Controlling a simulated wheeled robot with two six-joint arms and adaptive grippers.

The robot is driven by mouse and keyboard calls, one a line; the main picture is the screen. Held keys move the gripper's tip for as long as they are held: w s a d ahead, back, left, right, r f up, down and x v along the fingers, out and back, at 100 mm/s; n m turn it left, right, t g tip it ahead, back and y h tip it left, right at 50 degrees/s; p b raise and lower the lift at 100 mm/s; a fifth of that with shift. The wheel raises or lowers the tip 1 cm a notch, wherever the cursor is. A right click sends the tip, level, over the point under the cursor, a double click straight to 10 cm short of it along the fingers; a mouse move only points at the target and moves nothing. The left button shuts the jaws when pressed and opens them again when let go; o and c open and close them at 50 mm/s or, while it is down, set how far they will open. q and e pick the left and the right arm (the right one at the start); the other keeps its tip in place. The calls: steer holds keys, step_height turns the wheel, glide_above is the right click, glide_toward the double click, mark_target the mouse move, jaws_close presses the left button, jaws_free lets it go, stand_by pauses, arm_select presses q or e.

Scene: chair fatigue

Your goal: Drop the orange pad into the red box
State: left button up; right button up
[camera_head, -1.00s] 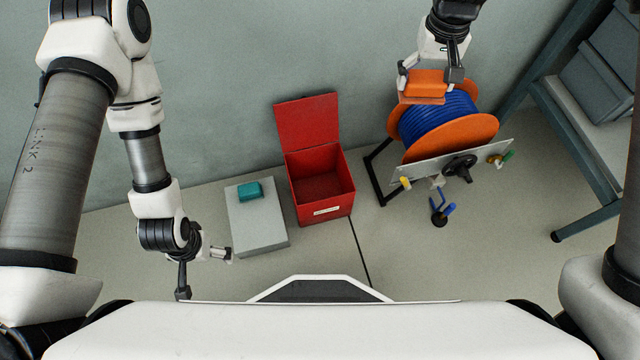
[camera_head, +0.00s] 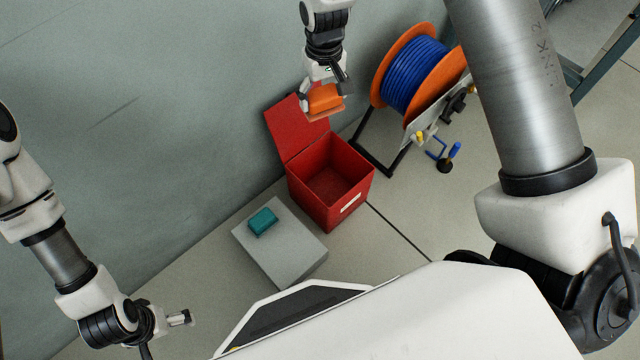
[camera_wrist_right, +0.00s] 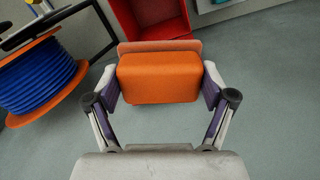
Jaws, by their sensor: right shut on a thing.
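The orange pad (camera_head: 325,99) is held between the fingers of my right gripper (camera_head: 322,93), in the air in front of or above the red box's raised lid. The right wrist view shows the pad (camera_wrist_right: 158,78) clasped from both sides, with a flat, paler orange plate along its far edge. The red box (camera_head: 318,207) stands open on the floor, its lid (camera_head: 292,135) tilted back toward the wall. Part of the box (camera_wrist_right: 125,22) shows beyond the pad in the right wrist view. My left gripper (camera_head: 165,334) is open and empty at the lower left.
A grey block (camera_head: 287,254) with a teal pad (camera_head: 263,221) on it stands left of the box. A reel of blue cable (camera_head: 408,75) with orange flanges stands on a black frame to the right. The wall (camera_head: 150,120) is close behind.

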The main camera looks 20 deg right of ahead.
arm_select(q)
step_height(320, 180, down, 21)
steer(key=b, duration=1.7)
steer(key=shift+w, duration=0.25)
arm_select(e)
steer(key=d+f, duration=0.2)
steer(key=f, duration=1.2)
steer(key=d+f, duration=0.2)
steer(key=f, duration=1.3)
steer(key=shift+w+d+f, duration=0.15)
steer(key=shift+w+d, duration=0.05)
steer(key=shift+d, duration=0.15)
arm_select(q)
steer(key=shift+r, duration=0.15)
arm_select(e)
steer(key=o, duration=1.1)
step_height(320, 180, up, 12)
